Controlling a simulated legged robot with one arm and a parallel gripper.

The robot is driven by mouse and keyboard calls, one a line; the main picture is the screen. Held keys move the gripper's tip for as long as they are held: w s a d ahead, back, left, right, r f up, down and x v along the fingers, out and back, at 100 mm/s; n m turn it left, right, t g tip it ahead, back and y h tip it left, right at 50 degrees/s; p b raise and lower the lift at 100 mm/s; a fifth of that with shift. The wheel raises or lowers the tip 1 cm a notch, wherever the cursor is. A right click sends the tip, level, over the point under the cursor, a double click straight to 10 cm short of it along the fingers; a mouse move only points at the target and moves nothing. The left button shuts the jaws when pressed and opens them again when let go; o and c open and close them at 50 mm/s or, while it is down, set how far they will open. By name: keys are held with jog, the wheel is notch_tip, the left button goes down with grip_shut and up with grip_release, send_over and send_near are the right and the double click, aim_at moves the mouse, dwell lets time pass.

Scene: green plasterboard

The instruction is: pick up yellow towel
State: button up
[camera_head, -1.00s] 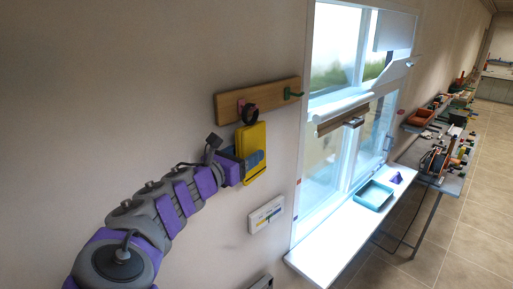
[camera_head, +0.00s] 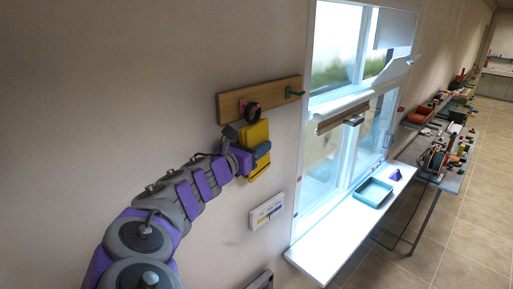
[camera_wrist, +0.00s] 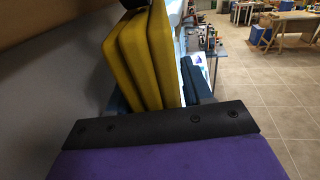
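The yellow towel (camera_head: 256,133) is folded and hangs against the wall, just below a dark round holder on the wooden rail. In the wrist view, the towel (camera_wrist: 148,62) rises in thick upright folds. My gripper (camera_head: 262,151) is at the towel's lower half, with one blue finger across its front. In the wrist view, the blue fingers of my gripper (camera_wrist: 158,100) lie on either side of the towel, close against it. Their tips are partly hidden by the folds.
A white panel (camera_head: 267,211) is on the wall below. To the right are a window and a white sill (camera_head: 320,253) carrying a teal tray (camera_head: 361,196).

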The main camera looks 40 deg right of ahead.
jog(key=shift+a+r, duration=0.15)
jog(key=shift+a, duration=0.9)
jog(key=c, duration=0.3)
jog(key=shift+a, duration=0.25)
jog(key=c, duration=0.3)
jog(key=shift+d, duration=0.65)
jog(key=shift+c, duration=1.3)
jog(key=shift+d, duration=0.5)
grip_shut()
jog(key=shift+a, duration=0.15)
